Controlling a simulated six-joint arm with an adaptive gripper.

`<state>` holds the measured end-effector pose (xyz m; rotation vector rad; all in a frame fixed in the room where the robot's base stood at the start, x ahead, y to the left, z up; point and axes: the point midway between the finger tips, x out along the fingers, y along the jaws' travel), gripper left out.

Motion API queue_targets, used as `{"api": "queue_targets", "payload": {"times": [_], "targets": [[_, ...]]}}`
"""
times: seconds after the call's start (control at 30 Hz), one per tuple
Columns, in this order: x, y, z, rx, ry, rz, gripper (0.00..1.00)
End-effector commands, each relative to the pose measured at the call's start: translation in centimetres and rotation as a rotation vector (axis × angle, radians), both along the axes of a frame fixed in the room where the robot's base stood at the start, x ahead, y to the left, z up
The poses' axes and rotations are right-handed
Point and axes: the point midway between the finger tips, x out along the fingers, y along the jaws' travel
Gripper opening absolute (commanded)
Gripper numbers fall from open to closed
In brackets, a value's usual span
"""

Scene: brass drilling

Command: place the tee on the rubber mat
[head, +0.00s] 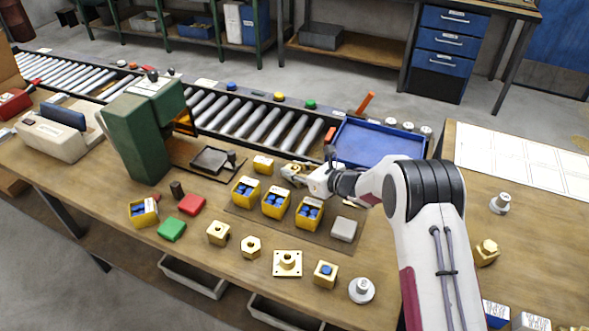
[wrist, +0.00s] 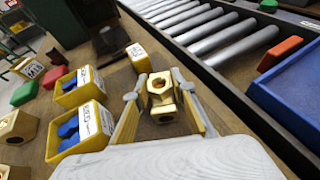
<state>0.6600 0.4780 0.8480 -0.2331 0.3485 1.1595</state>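The brass tee (wrist: 162,97) sits between the two fingers of my gripper (wrist: 160,88) in the wrist view. In the head view my gripper (head: 297,172) is low over the bench, behind the yellow bins, and partly hides the tee. Whether the tee touches the bench is hard to tell. The dark rubber mat (head: 322,240) lies in front of my gripper. It bears three yellow bins and a grey block.
Yellow bins (head: 276,202) with blue pieces stand in a row in front of my gripper. A grey block (head: 344,229) is at the mat's right. A blue tray (head: 375,142) and a roller conveyor (head: 262,124) are behind. Several brass parts, including a flanged plate (head: 287,264), line the front.

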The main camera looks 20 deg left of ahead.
Motion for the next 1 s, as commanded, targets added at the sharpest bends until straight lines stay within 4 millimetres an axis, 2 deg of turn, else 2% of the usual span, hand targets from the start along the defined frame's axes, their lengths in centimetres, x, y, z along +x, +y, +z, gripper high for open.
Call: {"api": "queue_targets", "payload": {"times": [0.03, 0.07, 0.57, 0.77, 1.0], "targets": [[0.1, 0.1, 0.2, 0.002, -0.002, 0.000, 0.37], [0.1, 0.0, 0.2, 0.002, -0.002, 0.000, 0.44], [-0.1, -0.3, 0.0, -0.001, 0.002, 0.000, 0.44], [-0.4, -1.1, 0.5, -0.001, 0.001, 0.000, 0.44], [-1.2, -3.1, 1.5, 0.000, 0.000, -0.002, 0.44]]}}
